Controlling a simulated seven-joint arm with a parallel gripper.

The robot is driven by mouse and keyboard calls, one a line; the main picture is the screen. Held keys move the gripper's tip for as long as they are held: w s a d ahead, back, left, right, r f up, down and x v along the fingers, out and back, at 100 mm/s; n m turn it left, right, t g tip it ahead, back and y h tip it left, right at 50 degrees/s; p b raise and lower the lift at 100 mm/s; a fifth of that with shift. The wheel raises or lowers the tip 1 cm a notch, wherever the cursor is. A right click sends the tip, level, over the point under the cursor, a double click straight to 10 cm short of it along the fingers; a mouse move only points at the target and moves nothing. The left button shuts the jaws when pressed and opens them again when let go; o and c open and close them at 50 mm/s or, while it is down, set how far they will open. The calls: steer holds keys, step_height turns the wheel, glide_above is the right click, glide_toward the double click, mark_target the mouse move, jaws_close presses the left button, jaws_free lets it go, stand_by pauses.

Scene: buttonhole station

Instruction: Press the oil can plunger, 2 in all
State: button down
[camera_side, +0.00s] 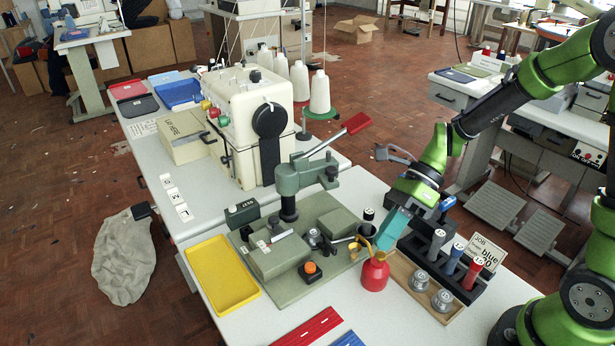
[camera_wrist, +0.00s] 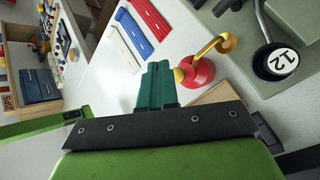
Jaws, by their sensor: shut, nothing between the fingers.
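The red oil can (camera_side: 375,274) stands upright at the front right of the green base plate, with a curved yellow spout on its left. Its small yellow plunger (camera_side: 380,256) is on top. In the wrist view the oil can (camera_wrist: 201,74) is just right of my fingers, with the spout (camera_wrist: 218,44) and plunger (camera_wrist: 179,75) showing. My gripper (camera_side: 386,244), with teal fingers, is shut and empty, pointing down close above the plunger. In the wrist view the gripper (camera_wrist: 157,66) appears beside the plunger; I cannot tell whether they touch.
A green press with a red-handled lever (camera_side: 356,124) stands behind left. A yellow tray (camera_side: 220,274) lies left. Red (camera_side: 308,328) and blue strips lie in front.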

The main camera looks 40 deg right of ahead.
steer(key=shift+r, duration=2.4)
stand_by(0.6)
step_height(320, 180, up, 4)
steer(key=shift+f, duration=0.1)
steer(key=shift+f, duration=0.1)
steer(key=shift+f, duration=4.35)
steer(key=shift+f, duration=0.4)
